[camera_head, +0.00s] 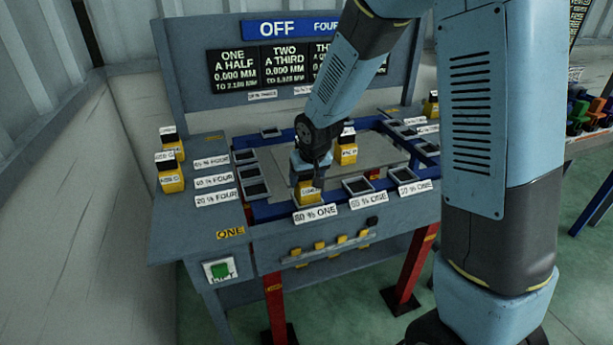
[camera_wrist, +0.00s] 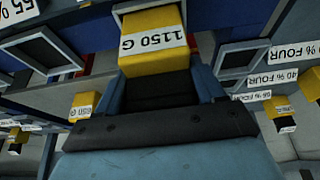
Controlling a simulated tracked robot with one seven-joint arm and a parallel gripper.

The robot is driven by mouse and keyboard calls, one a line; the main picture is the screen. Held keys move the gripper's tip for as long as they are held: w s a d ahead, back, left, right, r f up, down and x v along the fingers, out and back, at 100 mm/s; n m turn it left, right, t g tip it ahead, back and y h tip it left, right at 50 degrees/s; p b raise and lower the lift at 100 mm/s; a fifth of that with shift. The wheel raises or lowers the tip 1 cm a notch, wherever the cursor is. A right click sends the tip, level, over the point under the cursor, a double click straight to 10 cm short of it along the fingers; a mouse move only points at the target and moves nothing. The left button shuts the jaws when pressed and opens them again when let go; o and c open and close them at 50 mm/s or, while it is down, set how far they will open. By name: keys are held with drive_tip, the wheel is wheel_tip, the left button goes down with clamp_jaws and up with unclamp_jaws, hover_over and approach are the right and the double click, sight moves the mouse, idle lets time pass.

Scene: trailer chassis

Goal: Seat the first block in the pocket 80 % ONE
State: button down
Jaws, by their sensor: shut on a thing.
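A yellow block (camera_head: 309,188) with a black top is held in my gripper (camera_head: 311,168), directly behind the label "80 % ONE" (camera_head: 315,213) at the front of the bench. In the wrist view the block (camera_wrist: 152,60) shows a white label reading "1150 G", and its black part lies between the blue fingers of my gripper (camera_wrist: 160,92). A grey pocket rim (camera_wrist: 117,9) shows around the block's far end. The block and gripper hide most of that pocket, so I cannot tell whether the block is fully down.
Empty pockets labelled ONE (camera_head: 357,186) stand to the right, and FOUR pockets (camera_head: 257,188) to the left. Yellow blocks stand on the left shelf (camera_head: 171,180), and another (camera_head: 347,152) stands behind my gripper. A green button (camera_head: 220,270) is at front left.

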drive_tip(key=shift+f, duration=0.2)
drive_tip(key=shift+c, duration=0.2)
unclamp_jaws()
drive_tip(key=shift+f, duration=0.1)
drive_tip(key=v, duration=1.3)
drive_tip(key=shift+s+r, duration=0.15)
drive_tip(key=shift+r, duration=0.2)
drive_tip(key=shift+d, duration=0.1)
drive_tip(key=s+d+r+m, duration=0.1)
drive_tip(key=s+d+r, duration=0.5)
drive_tip(key=s+d, duration=0.2)
drive_tip(key=s+d+r+m+t+h, duration=0.1)
drive_tip(key=s+d+r+m, duration=0.1)
drive_tip(key=s+d+r, duration=0.4)
drive_tip(key=s+d, duration=0.3)
drive_tip(key=s, duration=0.4)
drive_tip(key=shift+d, duration=0.3)
